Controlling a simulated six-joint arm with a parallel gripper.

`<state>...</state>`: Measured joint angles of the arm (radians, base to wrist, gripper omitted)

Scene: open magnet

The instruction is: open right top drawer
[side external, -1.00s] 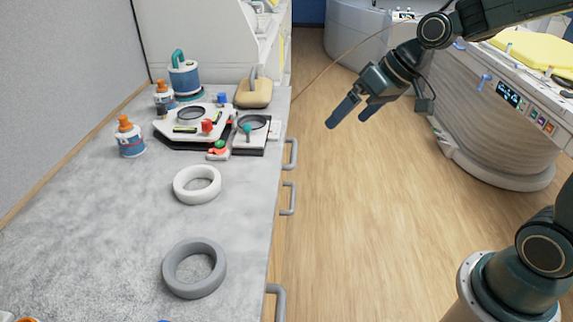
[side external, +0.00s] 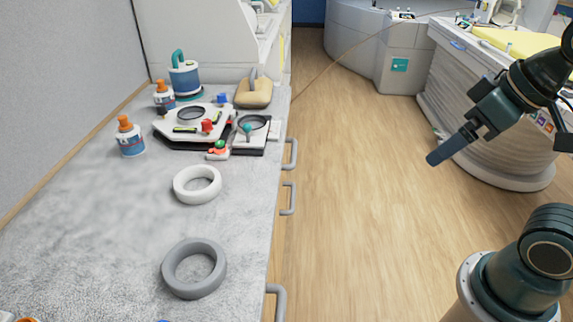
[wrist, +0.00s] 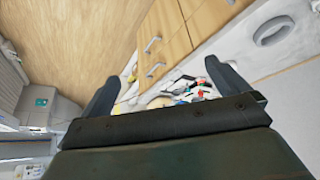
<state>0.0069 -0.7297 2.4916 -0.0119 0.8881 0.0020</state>
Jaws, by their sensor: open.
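The wooden drawer fronts (wrist: 168,35) show in the wrist view, below the counter's edge, with grey bar handles (wrist: 152,45) and (wrist: 156,70). In the side view the fronts are mostly hidden under the counter, and several handles stick out from its right edge: far (side external: 291,154), middle (side external: 288,198) and near (side external: 276,301). All the drawers I can make out look closed. My gripper (side external: 441,153) hangs over the floor, well right of the handles and touching nothing. In the wrist view my gripper (wrist: 160,73) has its two fingers wide apart with nothing held.
The grey counter (side external: 90,230) carries a white ring (side external: 197,184), a grey ring (side external: 194,268), an orange-capped bottle (side external: 129,137) and a white tray-like device (side external: 172,139). The wooden floor (side external: 350,220) between counter and arm is clear. A white bed-like unit (side external: 480,120) stands behind my arm.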

